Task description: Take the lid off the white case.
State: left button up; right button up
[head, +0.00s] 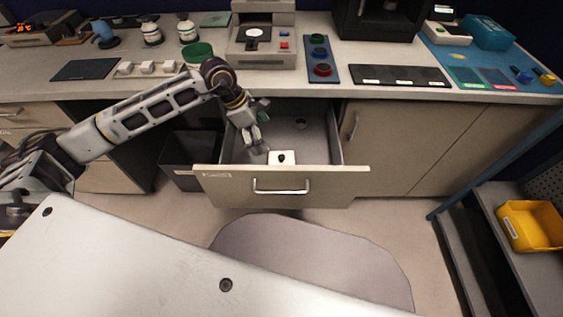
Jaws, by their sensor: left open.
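The white case (285,160) is in the open drawer (211,182), near its front panel. Its pale top shows a small dark round spot or knob at the middle; I cannot tell where the lid meets the case. My left gripper (260,149) reaches down into the drawer, just left of and behind the case. It is open, with its fingers pointing down. I cannot tell whether a fingertip touches the case. My right gripper is not in view.
A small dark round thing (300,123) lies at the back of the drawer. A dark bin (190,155) stands left of the drawer.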

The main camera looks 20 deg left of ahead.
pick_arm(q)
send_over(279, 157)
jog(key=s+a, duration=0.1)
jog(key=a, duration=0.1)
jog(key=f, duration=0.6)
jog(key=shift+a+f+b, duration=0.2)
jog(key=shift+f+b, duration=0.15)
jog(key=shift+f, duration=0.05)
jog(key=shift+w+d+f, duration=0.1)
jog(key=shift+d+f, duration=0.1)
jog(key=shift+f, duration=0.4)
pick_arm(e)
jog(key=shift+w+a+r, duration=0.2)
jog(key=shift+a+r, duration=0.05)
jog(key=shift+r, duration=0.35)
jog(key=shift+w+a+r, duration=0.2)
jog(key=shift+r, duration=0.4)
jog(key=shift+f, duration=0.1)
